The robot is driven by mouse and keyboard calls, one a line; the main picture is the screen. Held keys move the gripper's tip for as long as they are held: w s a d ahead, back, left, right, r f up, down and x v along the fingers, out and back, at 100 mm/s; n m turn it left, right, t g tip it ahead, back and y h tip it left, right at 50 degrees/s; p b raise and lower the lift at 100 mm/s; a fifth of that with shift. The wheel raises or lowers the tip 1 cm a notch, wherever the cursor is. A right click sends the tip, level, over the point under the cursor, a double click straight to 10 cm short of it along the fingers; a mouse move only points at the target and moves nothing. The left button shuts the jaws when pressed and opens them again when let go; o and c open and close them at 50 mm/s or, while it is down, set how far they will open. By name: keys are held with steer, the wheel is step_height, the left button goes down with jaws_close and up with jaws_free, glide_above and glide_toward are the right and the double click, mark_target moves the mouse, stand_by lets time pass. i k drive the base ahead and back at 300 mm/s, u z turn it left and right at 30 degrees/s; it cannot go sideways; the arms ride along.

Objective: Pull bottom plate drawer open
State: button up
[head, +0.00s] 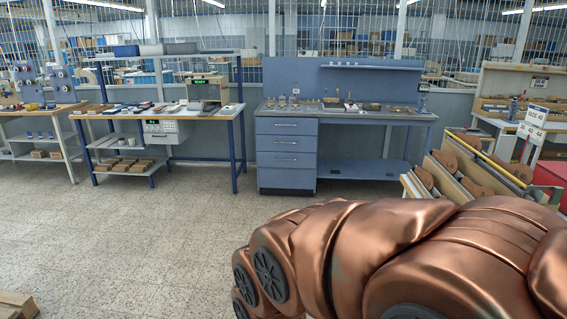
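A blue drawer cabinet (258,151) stands under the left end of a grey-topped workbench (350,114) against the far wall. It has several drawers stacked one above another. The bottom drawer (286,180) is the tallest and sits just above the dark base; it looks shut, flush with the others. The upper drawers look shut too. My copper-coloured arm fills the lower right of the head view, well in front of the cabinet. My gripper is not in view.
Open speckled floor (150,235) lies before the cabinet. A blue-legged bench (236,148) stands to its left. A slanted rack (440,165) of brown shoe-shaped pieces and a red bin (550,177) are at right. A cardboard box (17,304) lies at lower left.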

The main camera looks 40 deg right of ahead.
mark_target(265, 158)
steer(key=z, duration=0.25)
steer(key=i, duration=0.65)
steer(key=z, duration=0.9)
steer(key=i, duration=1.7)
steer(key=z, duration=0.25)
steer(key=i, duration=1.7)
steer(key=u, duration=0.75)
steer(key=i, duration=1.3)
steer(key=u, duration=0.55)
